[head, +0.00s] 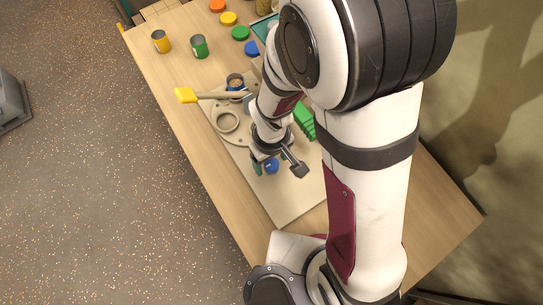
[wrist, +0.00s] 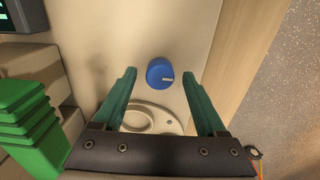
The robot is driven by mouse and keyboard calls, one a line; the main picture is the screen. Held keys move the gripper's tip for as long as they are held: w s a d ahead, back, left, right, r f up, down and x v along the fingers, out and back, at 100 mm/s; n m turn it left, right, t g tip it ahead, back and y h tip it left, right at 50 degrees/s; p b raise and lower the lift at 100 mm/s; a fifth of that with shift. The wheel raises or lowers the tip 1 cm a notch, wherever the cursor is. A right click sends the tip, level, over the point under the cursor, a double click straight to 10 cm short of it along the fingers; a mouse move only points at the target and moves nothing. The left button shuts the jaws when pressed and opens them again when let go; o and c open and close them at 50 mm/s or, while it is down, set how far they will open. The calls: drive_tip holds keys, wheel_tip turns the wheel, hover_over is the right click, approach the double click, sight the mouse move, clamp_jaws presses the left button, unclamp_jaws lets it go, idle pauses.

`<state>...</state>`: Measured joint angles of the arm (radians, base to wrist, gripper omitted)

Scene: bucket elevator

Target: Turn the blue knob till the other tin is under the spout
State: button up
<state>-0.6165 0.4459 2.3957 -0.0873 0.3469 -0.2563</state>
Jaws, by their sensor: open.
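The blue knob (wrist: 160,71) is on the beige board, with a pale pointer line toward the right of the wrist view. It also shows in the head view (head: 272,166). My gripper (wrist: 158,74) is open, its two teal fingertips on either side of the knob with gaps; contact is not visible. A tin with brownish contents (head: 235,81) stands at the upper end of the round plate. An empty-looking ring (head: 227,122) is on the plate nearer the knob, also in the wrist view (wrist: 150,118). My arm hides the spout and any other tin there.
Green stepped parts (wrist: 28,115) stand left of my gripper in the wrist view. A yellow tin (head: 160,42), a green tin (head: 200,47) and several coloured discs (head: 240,33) are at the far end.

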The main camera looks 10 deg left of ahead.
sight(271, 164)
wheel_tip(271, 164, up, 16)
drive_tip(key=shift+f, duration=0.1)
drive_tip(key=s+d+r+m+y, duration=0.1)
drive_tip(key=s+d+r+m, duration=0.1)
drive_tip(key=s+d+m, duration=0.7)
drive_tip(key=d+m, duration=0.3)
drive_tip(key=m, duration=0.2)
drive_tip(key=shift+r+m+y, duration=0.3)
drive_tip(key=shift+y, duration=0.1)
